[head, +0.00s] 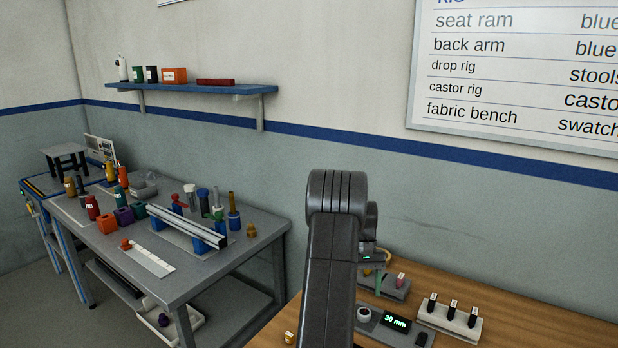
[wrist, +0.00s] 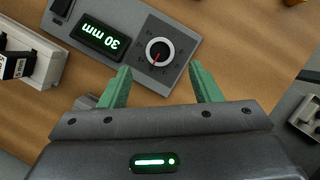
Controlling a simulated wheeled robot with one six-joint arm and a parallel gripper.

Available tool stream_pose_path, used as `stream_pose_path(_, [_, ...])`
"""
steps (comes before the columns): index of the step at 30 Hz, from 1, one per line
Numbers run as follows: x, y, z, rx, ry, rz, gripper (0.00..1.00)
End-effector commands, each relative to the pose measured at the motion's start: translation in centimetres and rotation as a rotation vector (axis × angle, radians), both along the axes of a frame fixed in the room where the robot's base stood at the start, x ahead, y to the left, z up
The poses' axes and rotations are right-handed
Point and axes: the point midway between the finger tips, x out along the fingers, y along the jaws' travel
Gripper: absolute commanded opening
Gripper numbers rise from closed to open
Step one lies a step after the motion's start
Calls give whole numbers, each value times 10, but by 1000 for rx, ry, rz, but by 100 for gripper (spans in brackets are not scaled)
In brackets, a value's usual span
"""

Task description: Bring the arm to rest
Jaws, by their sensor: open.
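My arm (head: 335,235) rises in the middle of the head view, over the left part of a wooden bench; it hides much of my gripper there. In the wrist view my gripper (wrist: 162,84) shows two green fingers, spread apart with nothing between them. Just beyond the fingertips is a grey control box with a dial (wrist: 159,52) and a display reading 30 mm (wrist: 100,38). The gripper looks down at the bench from above. I cannot tell the exact height.
The wooden bench (head: 540,325) also holds a white rack (head: 449,321) with several black-bodied items. A grey table (head: 215,275) on the left carries bottles, blocks and a rail. A blue shelf (head: 190,88) hangs on the wall. The right part of the bench is clear.

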Motion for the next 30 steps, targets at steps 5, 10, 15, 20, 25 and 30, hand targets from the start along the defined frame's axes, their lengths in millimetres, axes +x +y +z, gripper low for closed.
stream_pose_path(5, [-13, 0, -30, 1, 3, 0, 57])
stream_pose_path(10, [-21, 0, -49, 0, 1, 0, 57])
stream_pose_path(15, [-23, 0, -55, 0, -1, 11, 57])
stream_pose_path(20, [-23, 0, -54, 0, -1, 18, 57])
stream_pose_path(25, [-22, 0, -54, 0, -1, 17, 57])
stream_pose_path(30, [-17, 0, -45, -1, -4, 4, 57])
